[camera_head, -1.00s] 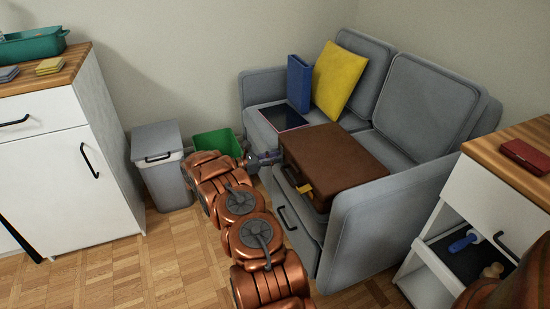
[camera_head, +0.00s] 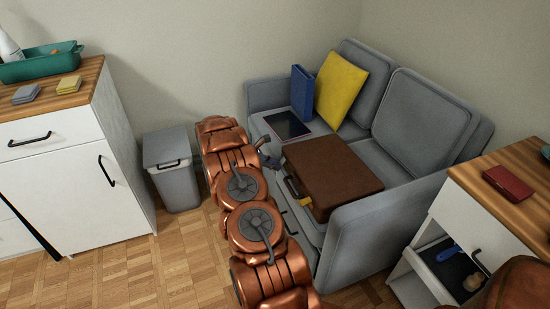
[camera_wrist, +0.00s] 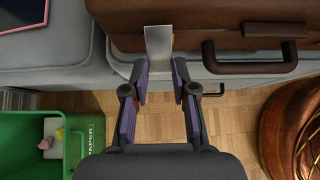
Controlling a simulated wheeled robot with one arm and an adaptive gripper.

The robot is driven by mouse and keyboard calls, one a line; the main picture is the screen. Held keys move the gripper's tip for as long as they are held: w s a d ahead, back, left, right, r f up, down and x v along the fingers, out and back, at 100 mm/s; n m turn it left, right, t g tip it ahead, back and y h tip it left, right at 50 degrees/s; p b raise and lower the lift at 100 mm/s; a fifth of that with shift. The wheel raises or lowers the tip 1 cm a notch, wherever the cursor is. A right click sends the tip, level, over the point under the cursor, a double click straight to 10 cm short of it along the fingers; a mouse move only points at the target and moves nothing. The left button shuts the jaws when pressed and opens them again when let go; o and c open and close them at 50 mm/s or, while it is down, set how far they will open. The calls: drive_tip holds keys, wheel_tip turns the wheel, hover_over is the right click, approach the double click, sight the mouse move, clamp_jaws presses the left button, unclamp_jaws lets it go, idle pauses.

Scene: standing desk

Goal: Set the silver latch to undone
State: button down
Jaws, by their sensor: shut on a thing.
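The brown suitcase (camera_head: 335,168) lies flat on the grey sofa, with its dark handle (camera_wrist: 245,68) on the front side. In the wrist view the suitcase (camera_wrist: 220,18) fills the top right. The silver latch (camera_wrist: 159,42) is a pale metal plate at the suitcase's left front part, left of the handle. My gripper (camera_wrist: 160,72) is at the lower end of the latch, one finger on each side, shut on it. In the head view my gripper (camera_head: 268,155) is small and partly hidden by my arm. A yellow latch (camera_head: 304,201) shows near the suitcase's front corner.
The sofa (camera_head: 345,225) also holds a dark tablet (camera_head: 286,124), a blue binder (camera_head: 301,90) and a yellow cushion (camera_head: 341,84). A green paper bin (camera_wrist: 30,125) stands below left of my gripper. A grey bin (camera_head: 174,170) and white cabinet (camera_head: 70,190) are left.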

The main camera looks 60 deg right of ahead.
drive_tip(key=shift+s+d+r+t+y+p, duration=0.1)
drive_tip(key=shift+r+t+y+p, duration=0.6)
drive_tip(key=shift+y+p, duration=0.5)
drive_tip(key=shift+d+r+t+y+p, duration=0.1)
drive_tip(key=shift+r+t+y+p, duration=0.45)
drive_tip(key=shift+t+y+p, duration=0.65)
drive_tip(key=shift+s+r+t+y+p, duration=0.1)
drive_tip(key=shift+r+t+y+p, duration=0.4)
drive_tip(key=shift+y+p, duration=0.7)
drive_tip(key=shift+r+h+p, duration=0.15)
drive_tip(key=shift+h+p, duration=0.15)
drive_tip(key=c, duration=0.9)
unclamp_jaws()
drive_tip(key=shift+w, duration=0.1)
drive_tip(key=shift+r, duration=0.1)
drive_tip(key=r, duration=0.4)
drive_tip(key=a+r, duration=0.1)
drive_tip(key=r, duration=0.2)
drive_tip(key=w+r, duration=0.1)
drive_tip(key=r, duration=0.3)
drive_tip(key=shift+a+r, duration=0.3)
